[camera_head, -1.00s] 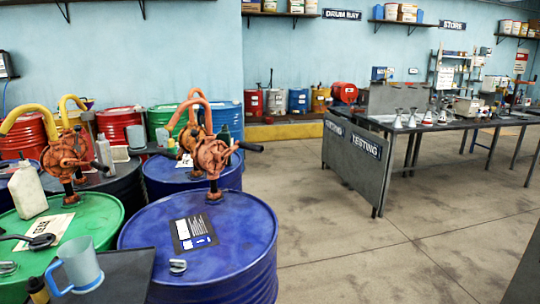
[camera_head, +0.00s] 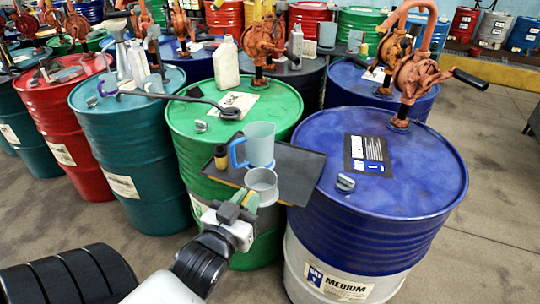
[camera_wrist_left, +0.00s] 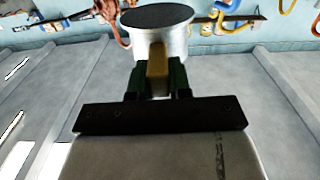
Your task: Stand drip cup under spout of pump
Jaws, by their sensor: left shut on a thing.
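My left gripper (camera_head: 240,207) is shut on a small grey metal drip cup (camera_head: 262,183) and holds it upright at the front edge of the dark tray. In the left wrist view the cup (camera_wrist_left: 158,42) stands beyond the green fingers (camera_wrist_left: 158,82), with a tan piece between them. I cannot tell whether the cup touches the tray. An orange hand pump (camera_head: 416,78) stands on the blue drum (camera_head: 375,205) at right. Another orange pump (camera_head: 262,42) stands on the green drum (camera_head: 180,118). My right gripper is not in view.
The dark tray (camera_head: 300,172) carries a blue-handled jug (camera_head: 260,145) and a small dark bottle (camera_head: 220,157), close to the cup. A white bottle (camera_head: 226,65) and a long black tool (camera_head: 185,98) are on the green drum. Bare floor (camera_head: 490,170) lies at the right.

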